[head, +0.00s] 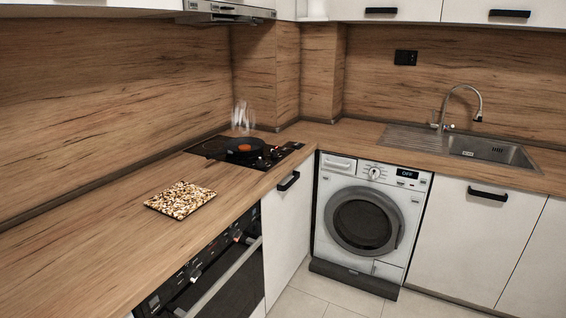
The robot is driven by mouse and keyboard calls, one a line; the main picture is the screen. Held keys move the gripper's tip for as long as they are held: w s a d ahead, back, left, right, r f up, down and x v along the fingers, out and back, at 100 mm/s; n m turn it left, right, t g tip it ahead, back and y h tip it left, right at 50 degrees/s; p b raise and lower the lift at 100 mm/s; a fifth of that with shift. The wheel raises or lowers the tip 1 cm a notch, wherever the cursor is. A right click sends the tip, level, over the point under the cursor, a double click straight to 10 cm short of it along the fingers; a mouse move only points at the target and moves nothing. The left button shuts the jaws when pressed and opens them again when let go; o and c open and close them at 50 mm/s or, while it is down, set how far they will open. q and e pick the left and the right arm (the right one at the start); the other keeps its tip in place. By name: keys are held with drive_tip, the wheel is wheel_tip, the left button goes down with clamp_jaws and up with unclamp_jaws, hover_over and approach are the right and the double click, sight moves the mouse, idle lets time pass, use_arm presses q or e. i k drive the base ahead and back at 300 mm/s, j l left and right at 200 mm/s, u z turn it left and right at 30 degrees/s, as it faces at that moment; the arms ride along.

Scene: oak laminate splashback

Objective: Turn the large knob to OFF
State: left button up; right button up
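The large round knob (374,173) sits on the upper control panel of the white washing machine (329,190). It is pale, and its pointer direction is too small to tell. Right of the knob, a dark display (408,173) appears to read OFF. The machine's round dark door (361,226) looks shut. Neither of my grippers is in view, and nothing touches the knob.
A wooden counter (110,240) runs along the left and back. An oven (222,275) is at lower left. Tiled floor (330,305) lies before the washer.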

sight(260, 164)
drive_tip(key=i+l+u, duration=0.7)
drive_tip(key=i+l, duration=0.15)
